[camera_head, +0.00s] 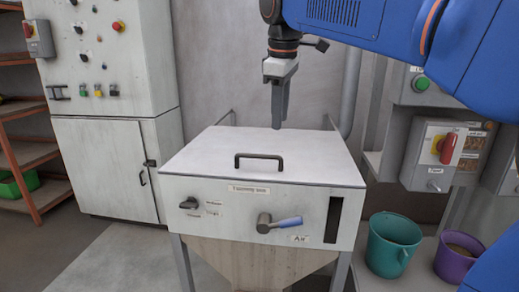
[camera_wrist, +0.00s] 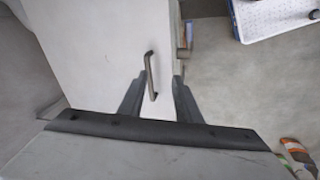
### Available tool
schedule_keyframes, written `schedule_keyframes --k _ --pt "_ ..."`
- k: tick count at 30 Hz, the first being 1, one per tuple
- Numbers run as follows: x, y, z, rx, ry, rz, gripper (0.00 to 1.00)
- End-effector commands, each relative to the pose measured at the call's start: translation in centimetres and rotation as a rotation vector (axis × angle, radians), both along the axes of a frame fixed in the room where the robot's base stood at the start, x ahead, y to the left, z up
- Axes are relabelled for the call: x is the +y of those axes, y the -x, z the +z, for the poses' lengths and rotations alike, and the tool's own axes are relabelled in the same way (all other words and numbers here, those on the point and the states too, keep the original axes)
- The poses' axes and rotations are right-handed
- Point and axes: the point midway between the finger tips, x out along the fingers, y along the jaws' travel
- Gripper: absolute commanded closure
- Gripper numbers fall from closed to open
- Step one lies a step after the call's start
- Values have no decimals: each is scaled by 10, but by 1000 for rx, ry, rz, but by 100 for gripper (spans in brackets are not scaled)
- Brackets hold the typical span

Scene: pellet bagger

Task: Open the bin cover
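The bin cover (camera_head: 310,150) is a flat white lid lying shut on the white bin (camera_head: 215,222). It carries a dark bar handle (camera_head: 259,160) near its front edge. My gripper (camera_head: 279,125) points down above the back part of the cover, apart from the handle. In the wrist view, the fingers of my gripper (camera_wrist: 156,82) stand apart with nothing held. The handle (camera_wrist: 151,75) shows between and beyond the fingertips, over the pale cover (camera_wrist: 110,40).
The bin's front has a black knob (camera_head: 189,203) and a blue-handled valve (camera_head: 279,223). A grey-white cabinet (camera_head: 105,165) stands at left. Control boxes (camera_head: 437,152) hang at right, above a teal bucket (camera_head: 392,245) and a purple bucket (camera_head: 456,258). Floor at front left is clear.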

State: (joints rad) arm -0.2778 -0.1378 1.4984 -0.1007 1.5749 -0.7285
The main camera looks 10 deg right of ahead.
Motion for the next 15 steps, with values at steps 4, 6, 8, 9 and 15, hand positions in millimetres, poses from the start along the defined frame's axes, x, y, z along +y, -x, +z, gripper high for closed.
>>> schedule_keyframes --k 4,6,8,9,15 --pt "26 -31 24 28 38 120 69" --pt "35 -39 32 37 51 162 69" --pt "41 -45 37 42 60 189 69" --pt "44 -48 39 47 65 203 69" --pt "48 -53 39 53 73 230 69"
